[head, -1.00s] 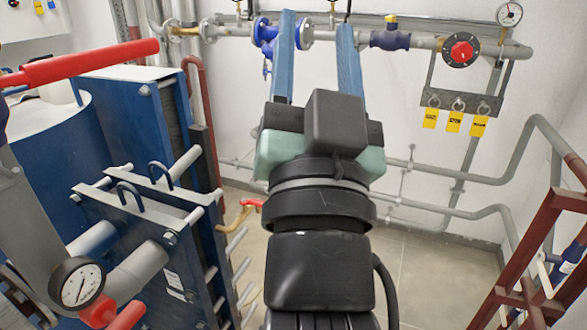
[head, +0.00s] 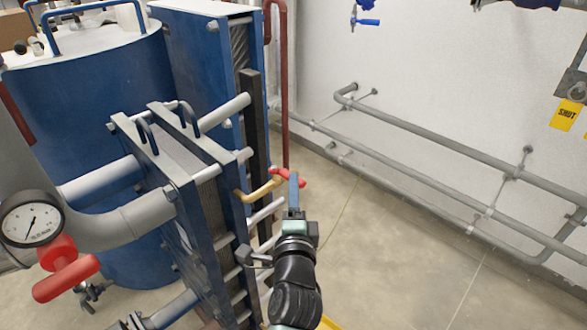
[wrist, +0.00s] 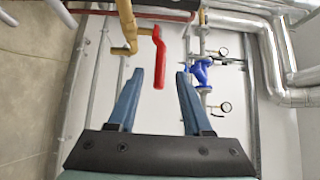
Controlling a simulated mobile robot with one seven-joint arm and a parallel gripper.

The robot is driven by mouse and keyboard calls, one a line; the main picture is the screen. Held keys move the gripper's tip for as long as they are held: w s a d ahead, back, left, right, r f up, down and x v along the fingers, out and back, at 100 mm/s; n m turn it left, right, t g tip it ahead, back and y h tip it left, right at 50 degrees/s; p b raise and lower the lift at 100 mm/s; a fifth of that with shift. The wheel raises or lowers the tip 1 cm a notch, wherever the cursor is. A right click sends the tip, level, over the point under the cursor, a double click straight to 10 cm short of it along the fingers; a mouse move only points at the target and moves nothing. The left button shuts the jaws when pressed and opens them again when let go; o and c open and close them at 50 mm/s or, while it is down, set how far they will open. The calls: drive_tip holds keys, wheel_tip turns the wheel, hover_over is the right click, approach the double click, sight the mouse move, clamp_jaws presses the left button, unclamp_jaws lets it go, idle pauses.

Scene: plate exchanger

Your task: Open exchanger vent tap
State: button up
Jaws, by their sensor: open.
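The vent tap is a brass spout (head: 262,190) with a red lever handle (head: 290,178), sticking out from the side of the blue plate exchanger (head: 158,170). In the wrist view the brass body (wrist: 127,28) is at upper left, and the red handle (wrist: 159,58) hangs down from it. My gripper (head: 294,192) is open and empty, with its blue fingers beside the red handle in the head view. In the wrist view, my open fingers (wrist: 160,76) have the handle ahead and toward the left finger. I cannot tell whether they touch it.
Metal rods and a dark upright bar (head: 254,125) edge the exchanger close to my arm. A pressure gauge (head: 32,218) and red-handled valve (head: 66,278) are at left. Grey wall pipes (head: 440,165) run behind; the tiled floor (head: 370,260) at right is clear.

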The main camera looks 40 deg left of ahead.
drive_tip(key=x, duration=0.7)
drive_tip(key=shift+w+a, duration=0.1)
drive_tip(key=shift+w, duration=0.15)
drive_tip(key=shift+c, duration=0.3)
clamp_jaws()
idle(0.9)
